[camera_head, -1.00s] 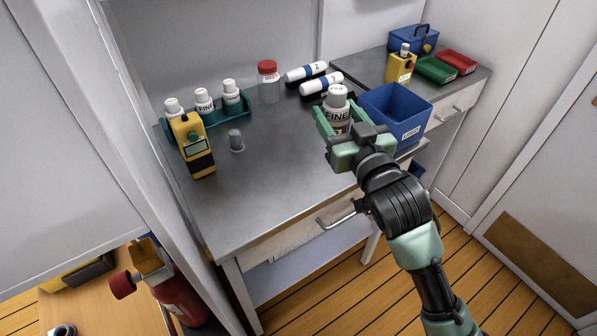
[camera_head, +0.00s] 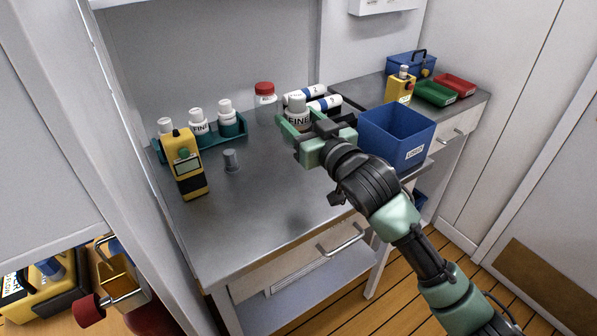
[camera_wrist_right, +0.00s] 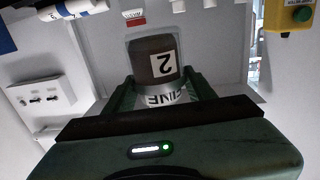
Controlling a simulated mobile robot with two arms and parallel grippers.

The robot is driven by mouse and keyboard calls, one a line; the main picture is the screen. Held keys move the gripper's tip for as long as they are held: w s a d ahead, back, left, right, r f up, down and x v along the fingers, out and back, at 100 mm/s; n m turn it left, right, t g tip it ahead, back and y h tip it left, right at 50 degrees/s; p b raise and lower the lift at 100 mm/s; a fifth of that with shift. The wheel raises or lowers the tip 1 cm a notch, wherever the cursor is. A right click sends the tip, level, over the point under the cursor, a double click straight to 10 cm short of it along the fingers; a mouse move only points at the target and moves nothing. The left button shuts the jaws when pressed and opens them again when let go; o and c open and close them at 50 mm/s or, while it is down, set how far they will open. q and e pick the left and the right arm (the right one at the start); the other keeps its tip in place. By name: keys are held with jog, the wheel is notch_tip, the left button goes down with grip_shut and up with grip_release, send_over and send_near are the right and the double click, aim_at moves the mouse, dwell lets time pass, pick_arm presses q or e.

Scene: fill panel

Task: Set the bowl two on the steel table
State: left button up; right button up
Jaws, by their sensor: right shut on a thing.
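The bowl two (camera_head: 297,104) looks like a white-topped container lettered FINE. In the right wrist view the held container (camera_wrist_right: 154,62) shows a brown part with a 2 on a white label and a pale band lettered FINE. My right gripper (camera_head: 301,122) is shut on it, with one finger on each side. It is over the back middle of the grey steel table (camera_head: 262,205). Its lower part is hidden in the head view, so I cannot tell whether it touches the table. My left gripper is not in view.
A blue bin (camera_head: 396,138) stands right of my right gripper. A red-lidded jar (camera_head: 265,100) and two white cylinders (camera_head: 305,95) are close behind. A teal rack (camera_head: 240,128) with white bottles, a yellow meter (camera_head: 186,165) and a grey cup (camera_head: 231,161) are at left. The table's front is clear.

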notch_tip(320, 180, down, 13)
jog(key=shift+r+b, duration=0.15)
jog(key=shift+b, duration=0.25)
jog(key=shift+f, duration=0.2)
jog(key=o, duration=1.5)
jog(key=shift+c, duration=0.2)
jog(key=shift+r, duration=0.1)
